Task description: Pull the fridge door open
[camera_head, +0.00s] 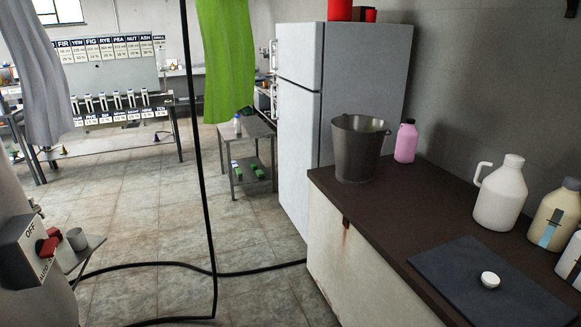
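A tall light-grey fridge (354,84) stands against the right wall, just behind the counter. Its front faces left and shows a small upper door (300,54) and a tall lower door (297,150), with a dark seam between them. Both doors look shut. The lower right part of the fridge is hidden by a bucket and the counter. Neither of my grippers is in view.
A dark-topped counter (400,222) fills the right foreground, with a metal bucket (357,148), a pink bottle (406,141) and a white jug (500,195). A small metal table (249,131) stands left of the fridge. A black hose (150,265) crosses the otherwise open tiled floor.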

